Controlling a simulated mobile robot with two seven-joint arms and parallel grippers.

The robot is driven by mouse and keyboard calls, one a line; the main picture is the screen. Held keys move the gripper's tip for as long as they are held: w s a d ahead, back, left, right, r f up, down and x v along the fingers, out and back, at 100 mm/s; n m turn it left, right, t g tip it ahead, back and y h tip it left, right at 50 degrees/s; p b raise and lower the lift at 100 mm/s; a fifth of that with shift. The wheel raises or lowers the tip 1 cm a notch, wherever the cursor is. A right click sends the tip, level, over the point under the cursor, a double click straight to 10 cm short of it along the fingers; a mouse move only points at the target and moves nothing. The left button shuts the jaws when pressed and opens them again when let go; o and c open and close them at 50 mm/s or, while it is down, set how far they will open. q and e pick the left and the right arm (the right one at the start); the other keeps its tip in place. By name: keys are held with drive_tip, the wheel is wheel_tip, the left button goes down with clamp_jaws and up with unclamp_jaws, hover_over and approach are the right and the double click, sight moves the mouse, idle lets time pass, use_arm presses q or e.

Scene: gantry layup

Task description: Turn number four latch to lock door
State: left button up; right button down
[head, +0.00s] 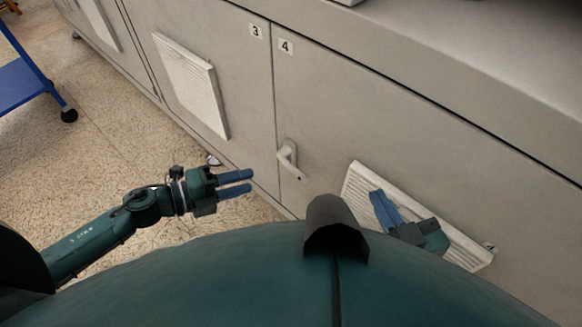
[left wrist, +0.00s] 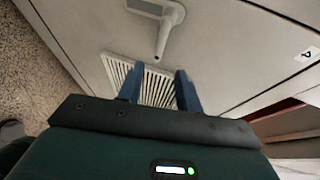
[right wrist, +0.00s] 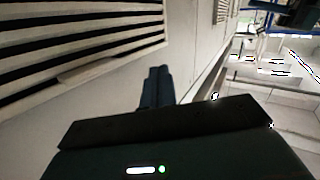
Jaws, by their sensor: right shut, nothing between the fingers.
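The number four latch (head: 287,155) is a pale lever handle on the grey door marked 4 (head: 330,130), near its edge beside door 3. In the head view its lever slants down and right. It also shows in the left wrist view (left wrist: 168,32), above and beyond my fingers. My left gripper (head: 251,182) is open and empty, left of the latch and apart from it; its two fingers also show in the left wrist view (left wrist: 159,85). My right gripper (head: 376,196) is shut and empty by the door 4 vent, partly hidden by my own body.
The door 4 vent (head: 356,182) is a white slatted panel right of the latch. Door 3 has a similar vent (head: 195,85). A counter (head: 450,45) overhangs the doors. A blue wheeled cart (head: 22,83) stands at far left on open speckled floor (head: 95,125).

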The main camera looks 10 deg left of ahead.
sight(294, 168)
use_arm(q)
drive_tip(key=b+x, duration=0.1)
drive_tip(key=x, duration=1.1)
drive_tip(key=shift+d, duration=0.1)
drive_tip(key=shift+w+d, duration=0.2)
drive_tip(key=shift+d, duration=0.1)
use_arm(e)
drive_tip(key=shift+s+a+r+n+t+y, duration=0.1)
drive_tip(key=shift+a+r+n+t+y, duration=0.1)
drive_tip(key=shift+a+n+t+y, duration=0.3)
drive_tip(key=shift+d, duration=0.2)
use_arm(q)
clamp_jaws()
use_arm(e)
drive_tip(key=shift+f, duration=0.1)
